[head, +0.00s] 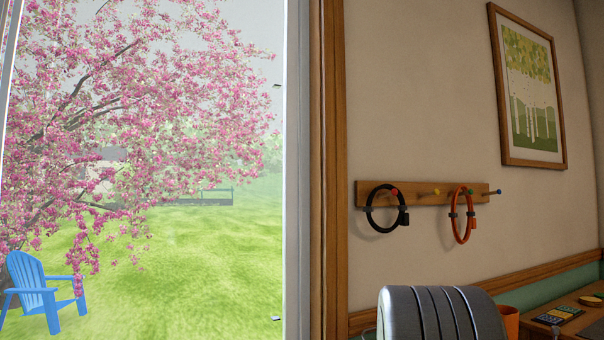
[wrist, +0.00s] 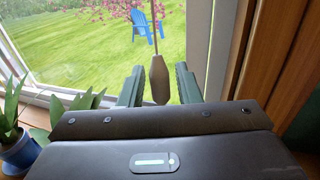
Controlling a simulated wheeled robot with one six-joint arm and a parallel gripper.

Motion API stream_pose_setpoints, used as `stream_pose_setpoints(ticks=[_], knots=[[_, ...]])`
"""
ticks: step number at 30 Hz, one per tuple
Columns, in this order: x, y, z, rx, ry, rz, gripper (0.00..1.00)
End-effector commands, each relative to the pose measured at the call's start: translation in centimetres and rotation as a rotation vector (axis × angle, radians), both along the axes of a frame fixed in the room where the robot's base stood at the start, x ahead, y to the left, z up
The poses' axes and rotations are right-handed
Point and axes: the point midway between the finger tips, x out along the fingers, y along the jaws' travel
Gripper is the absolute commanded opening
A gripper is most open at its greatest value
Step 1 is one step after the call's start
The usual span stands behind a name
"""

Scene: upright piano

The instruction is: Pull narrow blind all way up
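A tan, wood-like pull (wrist: 159,82) hangs on a thin cord (wrist: 154,30) in the wrist view, in front of the window. My gripper (wrist: 158,70) is open, with one dark green finger on each side of the pull. No blind fabric or slats show in either view. The head view shows the window (head: 150,230) with clear glass and neither the pull nor the fingers.
A potted plant (wrist: 18,150) in a blue pot stands left of my gripper. A wooden window frame (wrist: 285,70) rises close on the right. In the head view, a peg rail (head: 425,192) holds a black and an orange loop, and a desk (head: 590,318) stands lower right.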

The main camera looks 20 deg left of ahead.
Motion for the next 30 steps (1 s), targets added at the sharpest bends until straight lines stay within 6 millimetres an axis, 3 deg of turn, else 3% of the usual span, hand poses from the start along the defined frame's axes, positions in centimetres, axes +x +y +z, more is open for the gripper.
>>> stream_pose_setpoints(ticks=[2, 13, 30], knots=[[0.0, 0.0, 0.0, 0.000, 0.000, 0.000, 0.44], [-0.1, -0.3, 0.1, 0.001, 0.000, -0.001, 0.44], [-1.9, -4.6, 0.1, 0.002, -0.001, 0.000, 0.44]])
